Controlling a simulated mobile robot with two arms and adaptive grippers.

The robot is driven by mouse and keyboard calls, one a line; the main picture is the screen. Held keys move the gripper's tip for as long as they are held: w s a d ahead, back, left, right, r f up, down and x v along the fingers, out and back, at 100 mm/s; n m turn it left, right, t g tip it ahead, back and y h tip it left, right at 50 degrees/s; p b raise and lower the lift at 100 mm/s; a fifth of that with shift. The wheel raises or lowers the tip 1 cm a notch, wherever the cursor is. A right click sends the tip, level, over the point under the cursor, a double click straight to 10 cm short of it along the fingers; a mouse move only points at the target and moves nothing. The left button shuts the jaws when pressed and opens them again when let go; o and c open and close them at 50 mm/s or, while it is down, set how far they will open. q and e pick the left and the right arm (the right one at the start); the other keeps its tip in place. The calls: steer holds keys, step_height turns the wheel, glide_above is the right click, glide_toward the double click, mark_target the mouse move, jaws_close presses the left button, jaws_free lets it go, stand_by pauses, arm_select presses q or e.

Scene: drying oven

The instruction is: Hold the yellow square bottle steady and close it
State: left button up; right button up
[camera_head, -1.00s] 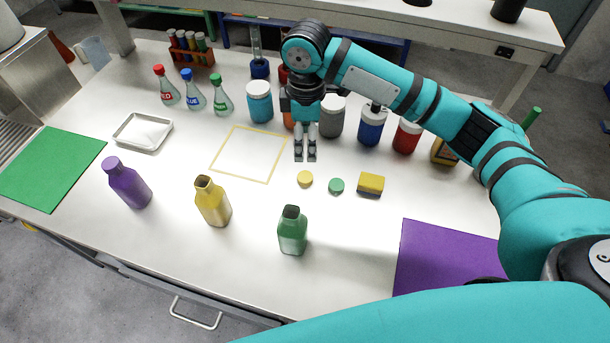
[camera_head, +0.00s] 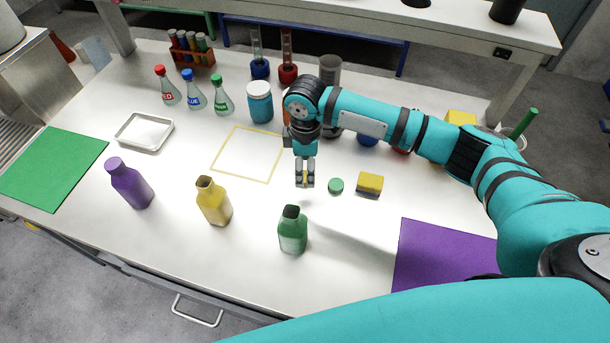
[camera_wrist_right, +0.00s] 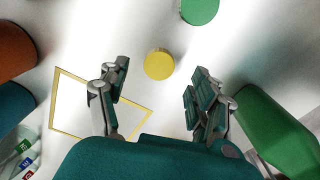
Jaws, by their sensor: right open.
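The yellow square bottle (camera_head: 213,202) stands upright and uncapped near the front of the table, between the purple and green bottles. The yellow cap (camera_wrist_right: 159,64) lies on the table; in the head view it is mostly hidden by my right gripper (camera_head: 305,181). My right gripper points down just above the cap. In the right wrist view the right gripper (camera_wrist_right: 160,95) is open and empty, and the cap shows between and just beyond its fingertips. My left gripper is not in view.
A green cap (camera_head: 336,186) and a yellow-blue sponge (camera_head: 369,184) lie right of the gripper. The green bottle (camera_head: 292,231) stands in front of it, the purple bottle (camera_head: 130,184) at left. Jars and flasks stand behind. The taped square (camera_head: 216,166) is empty.

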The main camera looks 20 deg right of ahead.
mark_target(305, 176)
step_height(305, 176, down, 3)
steer(key=shift+f, duration=0.15)
steer(key=c, duration=0.8)
